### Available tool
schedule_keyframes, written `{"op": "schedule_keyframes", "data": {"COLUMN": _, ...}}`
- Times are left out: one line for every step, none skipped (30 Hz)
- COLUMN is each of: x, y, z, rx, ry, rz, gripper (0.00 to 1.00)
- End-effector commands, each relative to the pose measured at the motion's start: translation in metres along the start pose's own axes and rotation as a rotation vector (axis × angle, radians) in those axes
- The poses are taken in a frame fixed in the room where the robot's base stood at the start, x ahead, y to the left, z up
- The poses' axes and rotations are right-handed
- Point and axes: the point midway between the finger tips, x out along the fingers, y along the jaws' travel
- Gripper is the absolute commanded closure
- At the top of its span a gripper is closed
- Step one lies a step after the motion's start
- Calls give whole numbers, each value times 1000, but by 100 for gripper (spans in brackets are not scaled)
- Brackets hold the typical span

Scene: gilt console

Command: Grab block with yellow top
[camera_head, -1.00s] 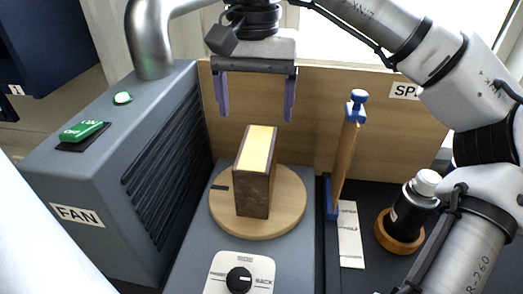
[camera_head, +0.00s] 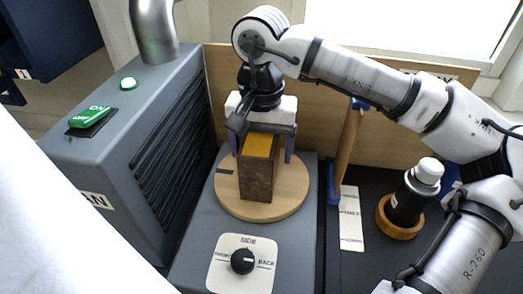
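The block (camera_head: 257,180) has a yellow top and dark brown sides. It stands upright on a round wooden disc (camera_head: 289,202). My gripper (camera_head: 261,155) is above and behind the block, pointing down. Its purple fingers are spread, one on the left and one on the right of the block's upper part. A gap shows between the right finger and the block; the left finger's contact is unclear. The gripper's shadow darkens the yellow top.
A grey fan box (camera_head: 120,150) with a green switch stands close on the left. A wooden panel (camera_head: 390,135) is behind. A blue-ended wooden bar (camera_head: 347,150) and a black bottle (camera_head: 410,200) in a wooden ring are on the right. A dial (camera_head: 242,262) is in front.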

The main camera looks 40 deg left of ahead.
Motion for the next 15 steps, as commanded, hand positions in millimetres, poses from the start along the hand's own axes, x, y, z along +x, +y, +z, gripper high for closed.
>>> {"op": "schedule_keyframes", "data": {"x": 5, "y": 0, "z": 0, "rx": -1, "ry": -1, "rz": 0, "gripper": 20}}
{"op": "schedule_keyframes", "data": {"x": 7, "y": 0, "z": 0, "rx": -1, "ry": 0, "rz": -1, "gripper": 20}}
{"op": "schedule_keyframes", "data": {"x": 9, "y": 0, "z": 0, "rx": 0, "ry": 1, "rz": -1, "gripper": 20}}
{"op": "schedule_keyframes", "data": {"x": 10, "y": 0, "z": 0, "rx": 0, "ry": 1, "rz": -1, "gripper": 20}}
{"op": "schedule_keyframes", "data": {"x": 11, "y": 0, "z": 0, "rx": 0, "ry": 1, "rz": -1, "gripper": 20}}
{"op": "schedule_keyframes", "data": {"x": 11, "y": 0, "z": 0, "rx": 0, "ry": 1, "rz": -1, "gripper": 20}}
{"op": "schedule_keyframes", "data": {"x": 11, "y": 0, "z": 0, "rx": 1, "ry": 1, "rz": -1, "gripper": 20}}
{"op": "schedule_keyframes", "data": {"x": 11, "y": 0, "z": 0, "rx": 1, "ry": 1, "rz": -1, "gripper": 20}}
{"op": "schedule_keyframes", "data": {"x": 11, "y": 0, "z": 0, "rx": 1, "ry": 1, "rz": -1, "gripper": 20}}
{"op": "schedule_keyframes", "data": {"x": 11, "y": 0, "z": 0, "rx": 1, "ry": 1, "rz": -1, "gripper": 20}}
{"op": "schedule_keyframes", "data": {"x": 11, "y": 0, "z": 0, "rx": 1, "ry": 1, "rz": -1, "gripper": 24}}
{"op": "schedule_keyframes", "data": {"x": 11, "y": 0, "z": 0, "rx": 1, "ry": 1, "rz": -1, "gripper": 29}}
{"op": "schedule_keyframes", "data": {"x": 11, "y": 0, "z": 0, "rx": 0, "ry": 1, "rz": -1, "gripper": 33}}
{"op": "schedule_keyframes", "data": {"x": 11, "y": 0, "z": 0, "rx": 1, "ry": 1, "rz": -1, "gripper": 37}}
{"op": "schedule_keyframes", "data": {"x": 11, "y": 0, "z": 0, "rx": 0, "ry": 1, "rz": -1, "gripper": 42}}
